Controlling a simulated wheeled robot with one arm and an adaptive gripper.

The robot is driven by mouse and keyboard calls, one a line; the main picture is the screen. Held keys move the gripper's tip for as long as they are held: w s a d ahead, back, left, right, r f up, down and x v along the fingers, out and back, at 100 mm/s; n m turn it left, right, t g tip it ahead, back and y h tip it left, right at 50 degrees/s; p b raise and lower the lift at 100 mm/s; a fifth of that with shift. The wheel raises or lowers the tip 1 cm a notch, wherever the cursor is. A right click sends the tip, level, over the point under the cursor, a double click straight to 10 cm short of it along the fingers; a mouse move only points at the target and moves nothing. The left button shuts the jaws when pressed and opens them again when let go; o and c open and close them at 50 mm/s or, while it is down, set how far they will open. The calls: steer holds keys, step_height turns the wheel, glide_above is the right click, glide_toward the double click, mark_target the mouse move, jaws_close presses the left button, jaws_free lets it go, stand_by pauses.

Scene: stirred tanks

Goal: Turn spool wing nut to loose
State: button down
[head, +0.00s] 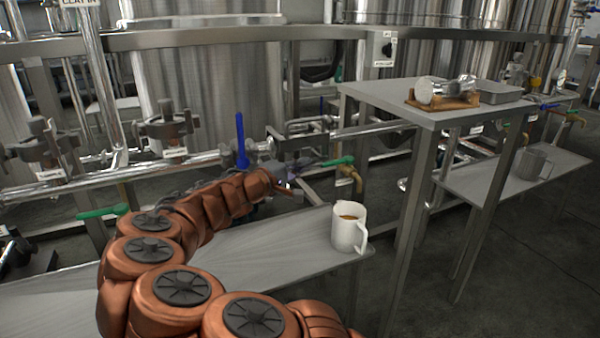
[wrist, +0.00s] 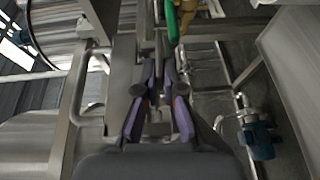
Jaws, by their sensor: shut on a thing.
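My gripper (head: 290,178) is at the pipework behind the low shelf, just left of a green-handled valve. Its purple fingers (wrist: 161,88) are close together in the wrist view, shut on a small grey metal part at the pipe, taken as the spool wing nut. The fingers hide most of the nut, and its turn angle cannot be read. The green valve handle (head: 337,161) with its brass outlet (head: 352,175) is just beyond; in the wrist view the green handle (wrist: 171,22) is at the top.
A white jug (head: 348,232) with amber liquid stands on the low shelf (head: 262,252). A blue handle (head: 241,140) rises left of my gripper. A taller steel table (head: 400,95) stands right, with a shiny cylindrical piece (head: 450,90) on a wooden cradle. A blue pump (wrist: 258,138) is lower right.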

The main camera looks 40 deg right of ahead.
steer(key=shift+s+d+h, duration=0.15)
steer(key=shift+d+h, duration=0.05)
steer(key=shift+h, duration=0.1)
stand_by(0.4)
steer(key=c, duration=1.4)
jaws_free()
steer(key=shift+d, duration=0.1)
steer(key=shift+c, duration=0.2)
steer(key=shift+o, duration=1.2)
steer(key=shift+a, duration=0.2)
steer(key=shift+a, duration=0.1)
steer(key=a, duration=1.1)
steer(key=shift+s+a, duration=0.15)
steer(key=shift+a, duration=0.25)
